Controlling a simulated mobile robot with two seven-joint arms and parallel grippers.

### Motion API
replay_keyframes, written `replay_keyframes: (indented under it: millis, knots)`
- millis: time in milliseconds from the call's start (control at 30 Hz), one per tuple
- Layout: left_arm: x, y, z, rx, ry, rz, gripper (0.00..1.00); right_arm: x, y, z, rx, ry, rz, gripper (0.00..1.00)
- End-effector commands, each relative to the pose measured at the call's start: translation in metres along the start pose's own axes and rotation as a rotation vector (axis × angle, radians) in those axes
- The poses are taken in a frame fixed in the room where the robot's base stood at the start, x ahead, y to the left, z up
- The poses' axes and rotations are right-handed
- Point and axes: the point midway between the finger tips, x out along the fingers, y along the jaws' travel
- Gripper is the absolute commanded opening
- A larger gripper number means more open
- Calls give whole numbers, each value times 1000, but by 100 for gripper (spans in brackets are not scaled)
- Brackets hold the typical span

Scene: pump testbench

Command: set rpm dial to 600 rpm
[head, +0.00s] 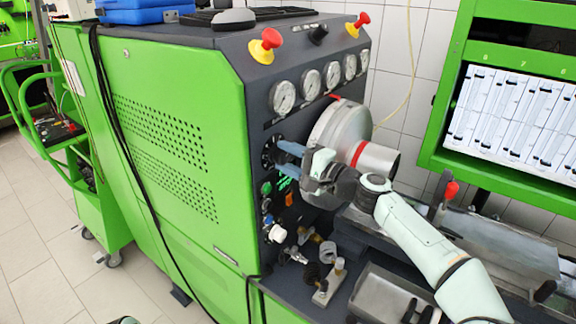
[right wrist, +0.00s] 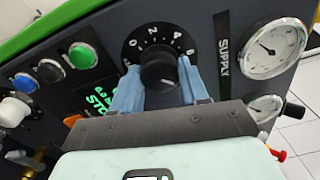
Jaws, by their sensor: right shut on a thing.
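The rpm dial is a black round knob (right wrist: 158,70) on a dark scale plate with white numbers, on the machine's front panel. In the head view the dial plate (head: 267,153) is partly covered by my right gripper (head: 284,153). In the right wrist view the two blue fingers of my right gripper (right wrist: 158,88) are around the knob, one on each side, and shut on it. A green lit digital display (right wrist: 98,101) beside the dial is partly hidden by a finger; its reading is not clear. My left gripper is not in view.
A green and a blue button (right wrist: 48,70) sit left of the dial in the wrist view. A SUPPLY gauge (right wrist: 272,47) is to its right. In the head view, a large metal drum (head: 340,130) stands close beside my right gripper. Fittings (head: 325,280) lie below the panel.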

Motion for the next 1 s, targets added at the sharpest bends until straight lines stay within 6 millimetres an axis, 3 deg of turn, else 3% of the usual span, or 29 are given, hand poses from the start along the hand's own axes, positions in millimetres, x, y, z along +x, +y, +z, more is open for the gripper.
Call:
replay_keyframes:
  millis: [200, 600, 1000]
  knots:
    - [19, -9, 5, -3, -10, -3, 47, 0, 2, -1, -207, -3, -5, 14]
    - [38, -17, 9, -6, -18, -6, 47, 0, 1, -1, -545, -9, -10, 14]
    - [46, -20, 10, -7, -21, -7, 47, 0, -2, 0, -718, -13, -14, 14]
